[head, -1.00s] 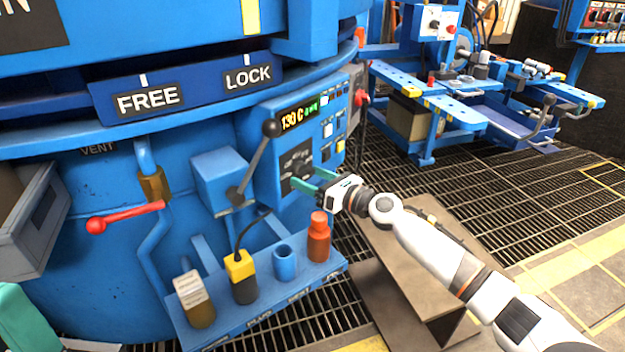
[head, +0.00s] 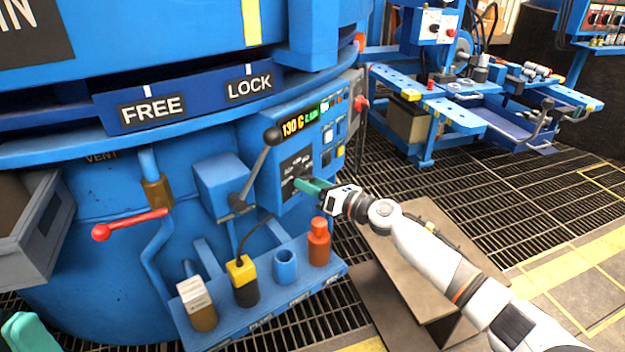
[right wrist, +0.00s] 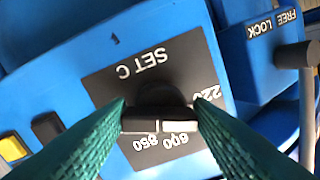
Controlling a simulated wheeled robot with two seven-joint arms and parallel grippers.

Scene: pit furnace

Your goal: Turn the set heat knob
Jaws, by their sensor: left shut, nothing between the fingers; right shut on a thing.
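The set heat knob is black with a pale mark and sits on a dark dial plate (head: 296,170) on the blue control panel. In the head view the knob is mostly hidden by my gripper. In the right wrist view the knob (right wrist: 160,108) is between the green fingertips, upside down under "SET C", with 220, 600 and 850 printed around it. My right gripper (head: 303,186) is shut on it. My left gripper (head: 28,333) shows only partly at the lower left corner, shut and empty, far from the panel.
A black-ball lever (head: 256,170) stands just left of the dial. A display (head: 293,126) above it reads 130 C. A shelf (head: 255,308) below holds an orange bottle (head: 318,242) and other containers. A red-handled valve (head: 130,224) is further left.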

